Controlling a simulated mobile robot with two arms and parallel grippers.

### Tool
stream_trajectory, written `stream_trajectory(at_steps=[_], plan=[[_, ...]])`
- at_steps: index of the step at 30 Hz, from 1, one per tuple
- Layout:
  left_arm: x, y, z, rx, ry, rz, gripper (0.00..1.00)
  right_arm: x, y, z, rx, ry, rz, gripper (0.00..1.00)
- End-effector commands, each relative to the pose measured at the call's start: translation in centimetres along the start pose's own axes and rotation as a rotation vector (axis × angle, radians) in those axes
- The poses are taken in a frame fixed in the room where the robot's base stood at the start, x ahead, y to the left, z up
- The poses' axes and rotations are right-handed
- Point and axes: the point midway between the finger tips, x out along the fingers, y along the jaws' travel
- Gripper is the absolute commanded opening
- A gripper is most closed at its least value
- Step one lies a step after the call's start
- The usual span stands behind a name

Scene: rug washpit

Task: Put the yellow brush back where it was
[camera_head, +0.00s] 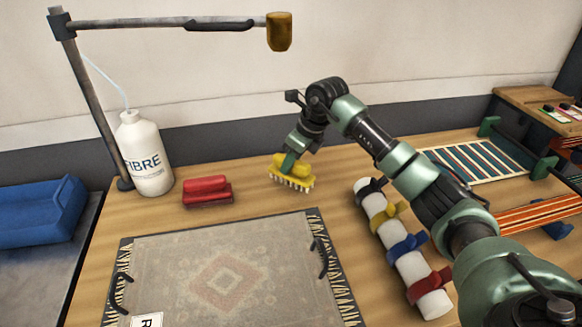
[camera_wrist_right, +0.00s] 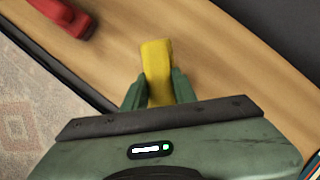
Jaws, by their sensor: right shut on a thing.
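The yellow brush (camera_head: 291,184) has a yellow body and pale bristles pointing down. It is at the back middle of the wooden table, right of the red brush. My right gripper (camera_head: 289,163) is shut on the top of the yellow brush from above. In the right wrist view the yellow brush (camera_wrist_right: 157,65) sits between the two green fingers of the right gripper (camera_wrist_right: 158,90). The bristles are at or just above the table; I cannot tell whether they touch it. My left gripper is not in view.
A red brush (camera_head: 206,191) lies left of it, beside a white bottle (camera_head: 146,155). A patterned rug (camera_head: 190,250) lies in front. A white roll with coloured straps (camera_head: 408,262) lies right. A lamp arm (camera_head: 170,23) hangs over the back. Bare wood surrounds the yellow brush.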

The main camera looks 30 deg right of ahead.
Motion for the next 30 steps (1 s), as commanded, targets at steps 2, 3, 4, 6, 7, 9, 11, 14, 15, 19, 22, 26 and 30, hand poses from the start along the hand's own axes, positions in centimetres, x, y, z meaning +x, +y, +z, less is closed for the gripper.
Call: stream_trajectory(at_steps=[2, 3, 4, 6, 7, 9, 11, 14, 15, 19, 22, 26, 30], plan=[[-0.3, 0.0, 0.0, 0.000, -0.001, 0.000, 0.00, 1.1, 0.0, -0.5, 0.002, 0.003, 0.002, 0.00], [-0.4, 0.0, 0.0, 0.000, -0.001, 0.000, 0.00, 1.5, 0.0, -0.7, 0.001, 0.001, 0.002, 0.00], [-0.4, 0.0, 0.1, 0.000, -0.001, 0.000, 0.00, 1.7, 0.0, -0.7, 0.001, 0.000, 0.001, 0.00], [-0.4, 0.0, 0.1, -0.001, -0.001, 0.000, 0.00, 1.8, 0.0, -0.8, 0.000, -0.001, 0.000, 0.00], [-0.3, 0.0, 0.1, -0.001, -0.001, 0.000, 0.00, 1.8, 0.0, -0.8, 0.000, -0.001, 0.000, 0.00], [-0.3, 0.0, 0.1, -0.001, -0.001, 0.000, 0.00, 1.8, 0.0, -0.8, 0.000, -0.001, 0.000, 0.00], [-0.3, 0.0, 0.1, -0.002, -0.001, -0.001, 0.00, 1.8, 0.0, -0.8, 0.000, -0.001, 0.000, 0.00], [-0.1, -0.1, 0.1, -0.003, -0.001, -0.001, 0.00, 2.1, 0.0, -0.9, 0.000, 0.000, 0.000, 0.00], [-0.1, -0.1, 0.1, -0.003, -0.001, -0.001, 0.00, 2.2, 0.0, -0.9, 0.000, 0.001, 0.000, 0.30], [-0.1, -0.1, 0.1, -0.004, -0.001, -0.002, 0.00, 2.1, 0.0, -0.9, 0.001, 0.000, 0.000, 0.49], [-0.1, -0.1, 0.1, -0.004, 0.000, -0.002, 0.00, 2.1, 0.0, -0.9, 0.001, 0.000, 0.000, 0.49], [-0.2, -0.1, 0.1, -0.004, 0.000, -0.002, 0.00, 2.1, 0.0, -0.9, 0.001, 0.000, 0.000, 0.49], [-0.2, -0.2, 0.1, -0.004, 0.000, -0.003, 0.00, 1.3, -0.1, -0.7, 0.000, -0.002, -0.002, 0.49]])
